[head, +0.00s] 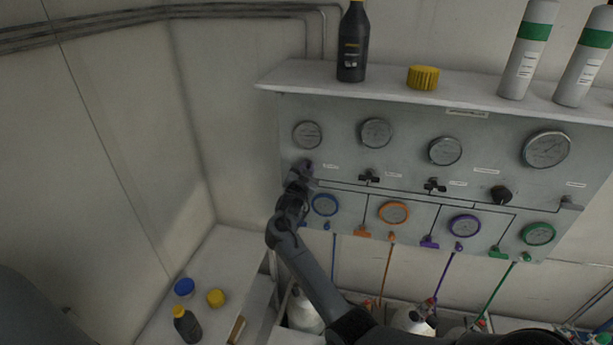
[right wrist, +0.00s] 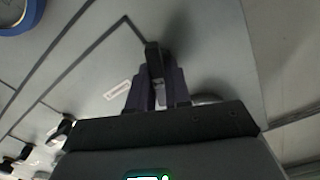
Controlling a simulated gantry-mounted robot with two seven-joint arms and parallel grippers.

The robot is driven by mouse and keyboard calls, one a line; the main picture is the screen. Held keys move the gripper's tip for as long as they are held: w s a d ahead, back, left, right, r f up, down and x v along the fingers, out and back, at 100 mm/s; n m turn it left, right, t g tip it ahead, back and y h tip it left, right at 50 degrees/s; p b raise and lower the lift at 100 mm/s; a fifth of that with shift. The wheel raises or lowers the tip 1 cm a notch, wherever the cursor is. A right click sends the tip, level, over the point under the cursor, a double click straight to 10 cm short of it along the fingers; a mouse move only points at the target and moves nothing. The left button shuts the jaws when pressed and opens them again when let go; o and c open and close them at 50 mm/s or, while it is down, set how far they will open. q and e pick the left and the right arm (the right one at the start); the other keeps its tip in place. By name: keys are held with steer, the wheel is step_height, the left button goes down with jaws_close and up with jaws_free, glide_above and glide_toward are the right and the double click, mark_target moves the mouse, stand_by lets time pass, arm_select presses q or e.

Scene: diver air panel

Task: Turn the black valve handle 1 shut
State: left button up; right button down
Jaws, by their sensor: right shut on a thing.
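The diver air panel (head: 330,180) is a grey plate on the wall with gauges and a row of small black valve handles. My right gripper (head: 303,170) is at the left end of that row and covers the leftmost valve in the head view. In the right wrist view, my right gripper (right wrist: 155,92) is shut on a black valve handle (right wrist: 154,58), with a finger on each side. The handle's far end sticks out beyond the fingertips. The label naming this valve is too small to read. My left gripper is not in view.
A shelf (head: 300,75) above holds a dark bottle (head: 353,45), a yellow cap (head: 423,77) and white bottles. A side table (head: 225,265) stands lower left.

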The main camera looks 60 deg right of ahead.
steer(key=m+b, duration=0.3)
steer(key=b, duration=0.1)
steer(key=m+b, duration=0.4)
steer(key=b, duration=0.1)
steer(key=f+m+b, duration=0.1)
steer(key=m+b, duration=0.2)
steer(key=b, duration=0.2)
steer(key=shift+s+m, duration=0.15)
steer(key=shift+m, duration=0.25)
steer(key=shift+d+r+m+b, duration=0.1)
steer(key=shift+r+m+b, duration=0.05)
steer(key=shift+m+b, duration=1.2)
steer(key=c, duration=1.1)
jaws_free()
steer(key=shift+c, duration=0.2)
